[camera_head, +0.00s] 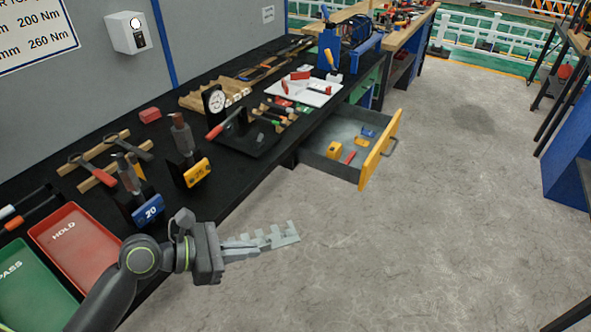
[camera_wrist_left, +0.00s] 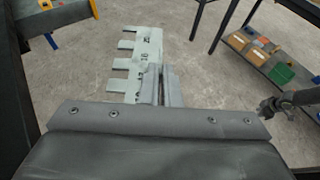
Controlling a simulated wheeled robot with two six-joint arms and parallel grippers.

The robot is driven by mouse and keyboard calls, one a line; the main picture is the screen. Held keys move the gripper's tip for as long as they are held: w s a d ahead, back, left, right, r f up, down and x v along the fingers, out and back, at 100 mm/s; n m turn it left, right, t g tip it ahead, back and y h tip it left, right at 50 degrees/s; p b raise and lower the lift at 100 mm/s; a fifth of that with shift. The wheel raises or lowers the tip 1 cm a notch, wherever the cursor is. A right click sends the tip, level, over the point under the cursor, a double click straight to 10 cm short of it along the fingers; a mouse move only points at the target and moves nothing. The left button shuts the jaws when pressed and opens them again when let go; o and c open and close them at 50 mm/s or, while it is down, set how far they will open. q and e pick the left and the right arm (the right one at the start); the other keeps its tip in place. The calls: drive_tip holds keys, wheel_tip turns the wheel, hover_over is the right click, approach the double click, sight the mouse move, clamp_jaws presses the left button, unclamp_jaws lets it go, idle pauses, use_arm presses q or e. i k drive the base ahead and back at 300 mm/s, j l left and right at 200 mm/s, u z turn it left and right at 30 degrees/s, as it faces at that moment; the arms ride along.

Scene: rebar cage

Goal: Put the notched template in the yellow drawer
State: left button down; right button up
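The notched template (camera_head: 278,236) is a flat pale grey strip with square teeth along one edge. My left gripper (camera_head: 240,247) is shut on one end of it and holds it over the floor in front of the bench. In the left wrist view the template (camera_wrist_left: 140,68) sticks out beyond the fingers (camera_wrist_left: 165,88), teeth to the left. The yellow drawer (camera_head: 378,152) is pulled open under the bench, beyond and right of the template. It holds a few small yellow, red and blue pieces. My right gripper (camera_wrist_left: 272,105) shows small at the right of the wrist view; its fingers are unclear.
The black bench top (camera_head: 225,180) carries a red HOLD tray (camera_head: 75,243), a green PASS tray (camera_head: 32,290), a blue block marked 20 (camera_head: 148,210) and a dial gauge (camera_head: 214,103). A blue cabinet (camera_head: 568,165) stands at the right. The floor between is clear.

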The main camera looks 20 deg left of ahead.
sight(348, 131)
drive_tip(key=i+l+u, duration=0.1)
drive_tip(key=i+l, duration=0.75)
drive_tip(key=i, duration=0.25)
drive_tip(key=i+l+u, duration=0.1)
drive_tip(key=i+l, duration=0.9)
drive_tip(key=i+j, duration=0.05)
drive_tip(key=i, duration=0.05)
